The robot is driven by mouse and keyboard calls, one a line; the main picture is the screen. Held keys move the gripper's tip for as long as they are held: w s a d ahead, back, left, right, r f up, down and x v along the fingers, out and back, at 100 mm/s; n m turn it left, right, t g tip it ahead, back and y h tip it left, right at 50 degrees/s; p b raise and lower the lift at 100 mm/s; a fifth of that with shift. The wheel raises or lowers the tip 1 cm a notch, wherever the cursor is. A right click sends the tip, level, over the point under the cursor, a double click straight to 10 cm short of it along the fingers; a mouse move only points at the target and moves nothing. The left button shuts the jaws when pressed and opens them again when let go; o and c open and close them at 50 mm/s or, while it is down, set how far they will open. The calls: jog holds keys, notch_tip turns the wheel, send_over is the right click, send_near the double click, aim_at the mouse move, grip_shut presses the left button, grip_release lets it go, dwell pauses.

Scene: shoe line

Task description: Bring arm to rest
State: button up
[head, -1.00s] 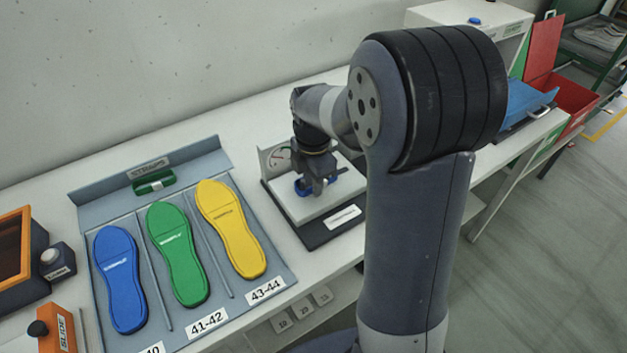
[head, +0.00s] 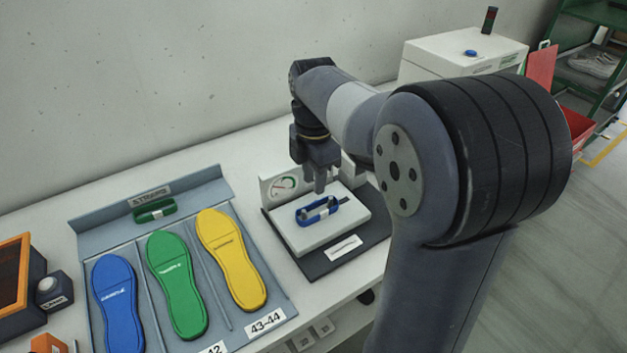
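My gripper (head: 320,188) points down above a white block on a dark base (head: 348,262), a small station with a round dial behind it. A blue strap loop (head: 318,212) with a white band lies on the white block. My gripper's fingertips are just above and behind the strap, and the strap shows clear of them. The fingers appear close together from this angle, so their opening cannot be made out. My arm spans the right half of the view and hides part of the bench.
A grey tray (head: 230,318) holds blue (head: 118,305), green (head: 177,285) and yellow (head: 232,260) insoles, with a green strap (head: 155,211) at its back. A white machine (head: 450,60) and a red bin (head: 578,130) stand at right. A concrete wall is behind.

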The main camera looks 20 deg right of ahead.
notch_tip(320, 180, down, 11)
jog(key=shift+s+r, duration=0.15)
jog(key=shift+w+r+p, duration=0.3)
jog(key=shift+r+p, duration=0.25)
jog(key=shift+r, duration=0.2)
jog(key=shift+a+r, duration=0.1)
jog(key=shift+r, duration=0.45)
jog(key=shift+s, duration=0.1)
